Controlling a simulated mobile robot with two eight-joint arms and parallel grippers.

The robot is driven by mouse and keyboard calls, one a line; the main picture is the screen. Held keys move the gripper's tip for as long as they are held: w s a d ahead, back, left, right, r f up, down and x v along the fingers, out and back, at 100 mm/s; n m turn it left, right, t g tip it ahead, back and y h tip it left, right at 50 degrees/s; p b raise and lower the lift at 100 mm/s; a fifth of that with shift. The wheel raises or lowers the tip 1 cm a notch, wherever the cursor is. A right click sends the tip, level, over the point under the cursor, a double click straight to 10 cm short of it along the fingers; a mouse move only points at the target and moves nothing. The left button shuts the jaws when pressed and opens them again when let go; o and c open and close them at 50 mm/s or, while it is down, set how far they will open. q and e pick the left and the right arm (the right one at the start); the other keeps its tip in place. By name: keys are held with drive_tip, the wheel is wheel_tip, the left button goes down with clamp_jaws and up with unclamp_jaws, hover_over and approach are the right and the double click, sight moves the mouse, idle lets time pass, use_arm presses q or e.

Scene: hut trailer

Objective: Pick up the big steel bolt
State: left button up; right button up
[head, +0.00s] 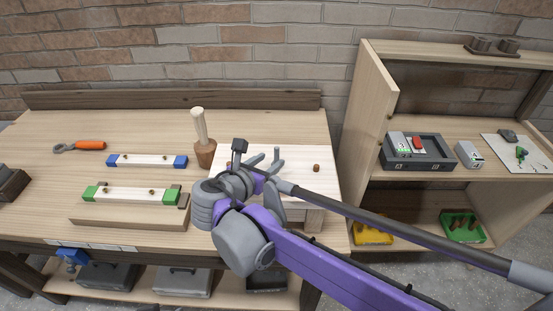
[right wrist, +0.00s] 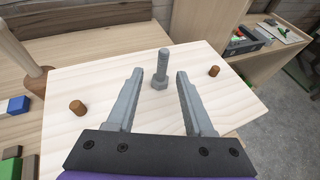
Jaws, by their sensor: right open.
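The big steel bolt (right wrist: 161,70) stands upright, its hex head down, on a pale wooden board (right wrist: 185,55). In the head view it shows as a grey upright shaft (head: 277,155) just beyond my right gripper (head: 267,174). In the right wrist view my right gripper (right wrist: 159,94) is open, with its two fingers apart and empty. The bolt appears in line with the gap, beyond the fingertips, and no contact shows. My left gripper is not in view.
Two brown pegs (right wrist: 77,107) (right wrist: 214,71) stand on the board, one either side of the bolt. A wooden mallet (head: 203,140) stands left of it. Blue-ended (head: 146,161) and green-ended (head: 137,194) bars lie farther left. A shelf unit (head: 440,120) stands to the right.

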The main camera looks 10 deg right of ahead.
sight(276, 159)
drive_tip(key=x, duration=0.5)
drive_tip(key=shift+s+f, duration=0.15)
drive_tip(key=shift+f, duration=0.05)
clamp_jaws()
